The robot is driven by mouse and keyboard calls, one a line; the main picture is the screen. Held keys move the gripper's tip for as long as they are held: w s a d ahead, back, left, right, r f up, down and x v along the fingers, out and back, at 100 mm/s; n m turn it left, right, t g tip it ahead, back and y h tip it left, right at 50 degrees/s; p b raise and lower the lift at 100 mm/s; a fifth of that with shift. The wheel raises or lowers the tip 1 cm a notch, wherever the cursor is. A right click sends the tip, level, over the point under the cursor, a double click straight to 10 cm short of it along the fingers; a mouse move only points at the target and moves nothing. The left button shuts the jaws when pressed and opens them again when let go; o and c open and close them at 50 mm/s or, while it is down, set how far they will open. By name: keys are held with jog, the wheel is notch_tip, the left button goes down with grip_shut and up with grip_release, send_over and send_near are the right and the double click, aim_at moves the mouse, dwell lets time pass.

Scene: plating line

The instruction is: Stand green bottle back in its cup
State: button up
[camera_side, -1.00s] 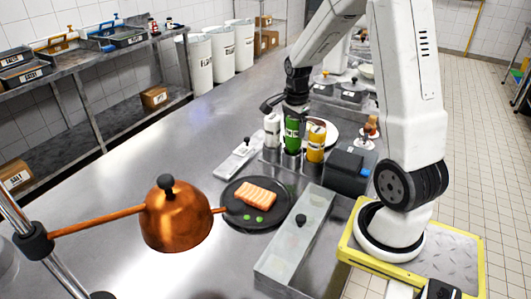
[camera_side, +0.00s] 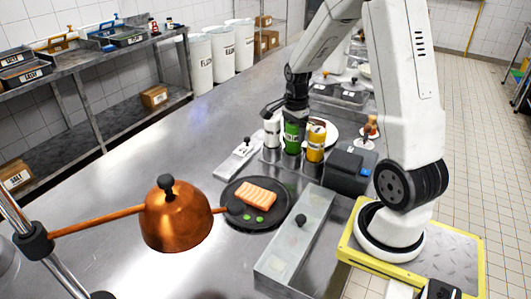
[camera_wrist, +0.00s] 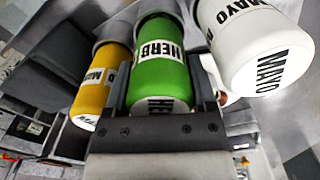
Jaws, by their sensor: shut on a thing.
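The green bottle (camera_side: 293,138), labelled HERB, stands upright over the middle metal cup (camera_side: 291,161) of the row. Its lower end is at the cup's mouth, and I cannot tell how deep it sits. My gripper (camera_side: 294,117) is shut on the green bottle from above. In the wrist view the green bottle (camera_wrist: 160,68) lies between the two dark fingers of my gripper (camera_wrist: 162,92).
A white MAYO bottle (camera_side: 272,130) stands close on the left, and a yellow bottle (camera_side: 315,142) close on the right. A dark plate with salmon (camera_side: 257,192), a steel box (camera_side: 300,240) and a copper dome (camera_side: 175,215) are in front.

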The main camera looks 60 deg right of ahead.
dwell(0.3)
jog(key=o, duration=0.8)
jog(key=shift+c, duration=0.2)
jog(key=shift+r, duration=3.5)
jog(key=shift+w+a+f+n, duration=0.15)
jog(key=shift+a+n, duration=0.25)
jog(key=shift+a, duration=0.1)
jog(key=s+a+f+n+t, duration=0.1)
jog(key=a+f+n, duration=0.2)
jog(key=a+n, duration=0.7)
jog(key=s+a+f+n+t, duration=0.1)
jog(key=s+a+f+n, duration=0.1)
jog(key=a+n, duration=0.9)
jog(key=shift+a+f+t, duration=0.3)
jog(key=shift+a+f, duration=0.15)
jog(key=shift+a, duration=0.3)
